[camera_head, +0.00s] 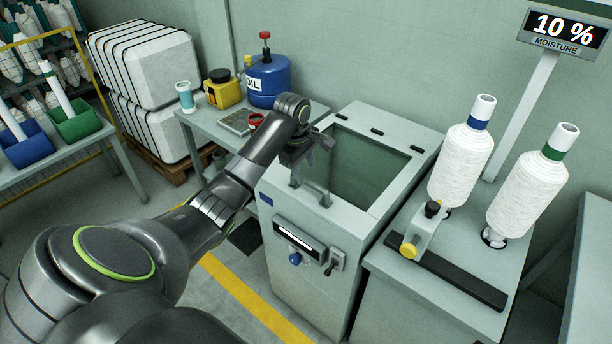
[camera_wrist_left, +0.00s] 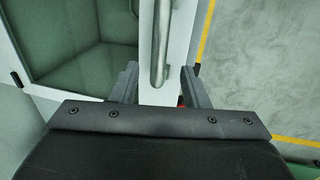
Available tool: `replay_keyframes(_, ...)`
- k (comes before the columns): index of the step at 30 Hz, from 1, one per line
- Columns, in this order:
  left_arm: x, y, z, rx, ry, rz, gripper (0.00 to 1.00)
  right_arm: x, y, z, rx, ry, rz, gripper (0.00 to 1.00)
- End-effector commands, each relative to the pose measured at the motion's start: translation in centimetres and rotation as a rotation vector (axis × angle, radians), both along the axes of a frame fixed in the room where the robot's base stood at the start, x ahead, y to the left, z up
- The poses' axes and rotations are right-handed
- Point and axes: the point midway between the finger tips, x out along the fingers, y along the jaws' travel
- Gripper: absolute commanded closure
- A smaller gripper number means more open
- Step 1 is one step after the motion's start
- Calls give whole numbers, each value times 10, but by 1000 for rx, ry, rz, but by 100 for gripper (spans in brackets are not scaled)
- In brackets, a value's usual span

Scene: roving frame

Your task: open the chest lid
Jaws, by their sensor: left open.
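The chest (camera_head: 310,270) is a pale grey cabinet in the middle of the head view. Its lid (camera_head: 378,165) has a dark green glass pane in a light frame and lies flat, shut, on top. A metal bar handle (camera_head: 318,192) sits on the lid's front edge. My left gripper (camera_head: 304,158) is above the lid's left front part, close to the handle. In the left wrist view the two fingers (camera_wrist_left: 160,85) are open, with the handle (camera_wrist_left: 161,45) running up the picture between them. I cannot tell whether they touch it. My right gripper is not in view.
A bench (camera_head: 195,120) with a blue oil drum (camera_head: 268,82) and yellow can (camera_head: 222,92) stands behind left. A machine with white yarn cones (camera_head: 462,160) stands close on the chest's right. A moisture display (camera_head: 564,30) rises behind it. Floor with a yellow line (camera_head: 255,303) lies front left.

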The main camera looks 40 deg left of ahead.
Motion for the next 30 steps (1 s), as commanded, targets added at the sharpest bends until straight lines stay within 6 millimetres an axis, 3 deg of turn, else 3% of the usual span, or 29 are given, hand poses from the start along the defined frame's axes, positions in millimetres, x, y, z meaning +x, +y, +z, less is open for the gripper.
replay_keyframes(3,4,-1,-22,-2,3,1,59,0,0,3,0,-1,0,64)
replay_keyframes(9,9,-1,-44,0,0,1,59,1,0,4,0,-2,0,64)
replay_keyframes(21,10,-1,-51,1,-1,0,60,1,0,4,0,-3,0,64)
replay_keyframes(30,10,-1,-50,1,-1,0,99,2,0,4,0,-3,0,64)
